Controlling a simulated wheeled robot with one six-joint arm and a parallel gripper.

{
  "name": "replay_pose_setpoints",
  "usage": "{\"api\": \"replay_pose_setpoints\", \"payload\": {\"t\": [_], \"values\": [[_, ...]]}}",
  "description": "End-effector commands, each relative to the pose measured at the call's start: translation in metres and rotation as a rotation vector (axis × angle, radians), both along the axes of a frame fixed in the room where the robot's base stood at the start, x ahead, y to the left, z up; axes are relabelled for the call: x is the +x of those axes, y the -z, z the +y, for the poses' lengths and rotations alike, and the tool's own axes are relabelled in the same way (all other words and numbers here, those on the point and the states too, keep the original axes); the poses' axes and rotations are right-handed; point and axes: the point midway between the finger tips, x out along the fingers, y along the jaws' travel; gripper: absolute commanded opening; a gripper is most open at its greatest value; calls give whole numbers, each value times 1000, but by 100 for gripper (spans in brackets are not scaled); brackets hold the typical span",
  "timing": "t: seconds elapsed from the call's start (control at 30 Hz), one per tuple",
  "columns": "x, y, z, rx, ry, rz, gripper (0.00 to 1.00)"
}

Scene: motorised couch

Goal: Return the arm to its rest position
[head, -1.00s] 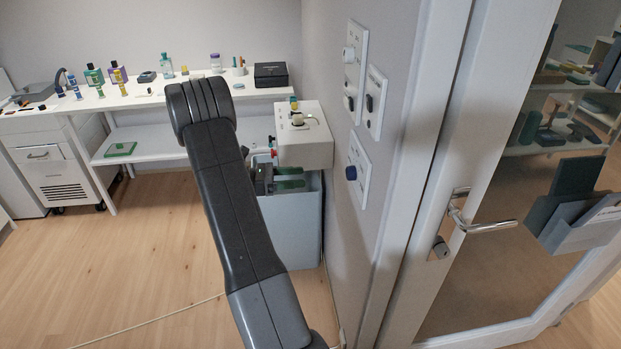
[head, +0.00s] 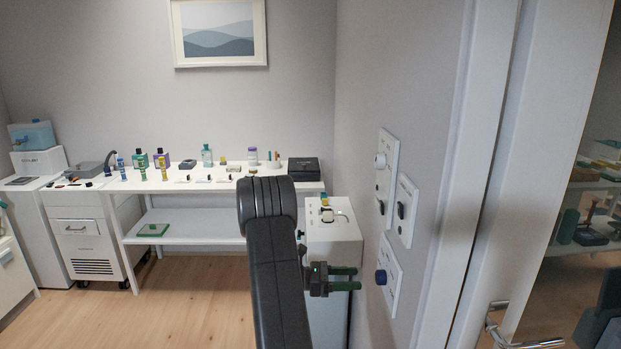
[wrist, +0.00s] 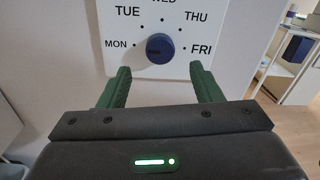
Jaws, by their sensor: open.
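My gripper (head: 344,278) has green fingers and shows to the right of my dark arm in the head view, in front of a white cabinet. In the wrist view my gripper (wrist: 158,85) is open with nothing between its fingers. Beyond the fingertips is a white dial panel marked with weekdays, with a round blue knob (wrist: 160,47) between MON and FRI. The fingers do not appear to touch the knob. The same blue knob (head: 381,277) shows on the wall in the head view. Part of my arm's far side is hidden.
More wall panels (head: 387,163) hang above the blue knob. A door frame with a lever handle (head: 520,340) stands at the right. A white table (head: 225,187) with several bottles and small items stands along the back wall. The wooden floor (head: 190,300) at left is clear.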

Motion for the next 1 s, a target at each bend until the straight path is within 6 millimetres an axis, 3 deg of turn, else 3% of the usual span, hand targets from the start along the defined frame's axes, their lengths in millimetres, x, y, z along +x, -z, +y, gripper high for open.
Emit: {"api": "replay_pose_setpoints", "payload": {"t": [0.2,0.4,0.83,1.0], "values": [[-1,-1,-39,-1,4,1,59],[-1,-1,-57,0,1,0,59],[-1,0,-60,-1,0,-6,59],[0,1,-50,0,-2,0,59]]}}
